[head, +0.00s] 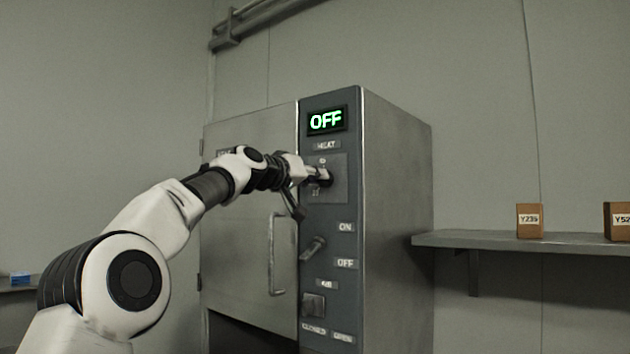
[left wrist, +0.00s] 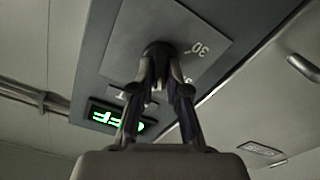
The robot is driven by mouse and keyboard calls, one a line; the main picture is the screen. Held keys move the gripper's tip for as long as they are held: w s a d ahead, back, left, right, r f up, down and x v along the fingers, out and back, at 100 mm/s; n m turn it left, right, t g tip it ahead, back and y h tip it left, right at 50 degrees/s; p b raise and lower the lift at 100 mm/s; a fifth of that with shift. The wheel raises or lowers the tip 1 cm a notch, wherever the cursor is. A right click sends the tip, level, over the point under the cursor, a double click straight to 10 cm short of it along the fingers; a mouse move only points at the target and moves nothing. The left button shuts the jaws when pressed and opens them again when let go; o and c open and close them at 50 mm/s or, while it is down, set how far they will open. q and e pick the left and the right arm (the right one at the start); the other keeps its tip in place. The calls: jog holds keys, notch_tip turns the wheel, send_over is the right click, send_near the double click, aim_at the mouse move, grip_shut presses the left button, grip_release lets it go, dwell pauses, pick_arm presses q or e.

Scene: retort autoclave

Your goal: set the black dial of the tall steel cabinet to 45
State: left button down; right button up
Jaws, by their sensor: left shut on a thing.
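The tall steel cabinet (head: 395,210) stands against the wall with its control panel facing me. Its black dial (head: 325,178) sits on a grey plate below the HEAT label. My left gripper (head: 318,176) is at the dial, its fingers shut on it. In the left wrist view the left gripper (left wrist: 165,85) reaches up to the black dial (left wrist: 158,50), with a 30 mark on the plate beside it. The fingers hide much of the dial and its pointer. The green display (head: 326,120) reads OFF. My right gripper is not in view.
Below the dial are a lever (head: 313,248) between ON and OFF labels and a square switch (head: 313,305). The closed door has a vertical handle (head: 278,253). A wall shelf (head: 500,241) at the right holds a brown box (head: 530,220) and another box (head: 617,221).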

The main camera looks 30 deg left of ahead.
pick_arm(q)
jog(key=shift+w+d+f+m, duration=0.1)
jog(key=shift+f+m, duration=0.3)
jog(key=shift+m, duration=0.8)
jog(key=c, duration=1.3)
grip_release()
jog(key=shift+o, duration=0.7)
jog(key=shift+r, duration=0.15)
jog(key=s, duration=0.7)
jog(key=shift+a, duration=0.3)
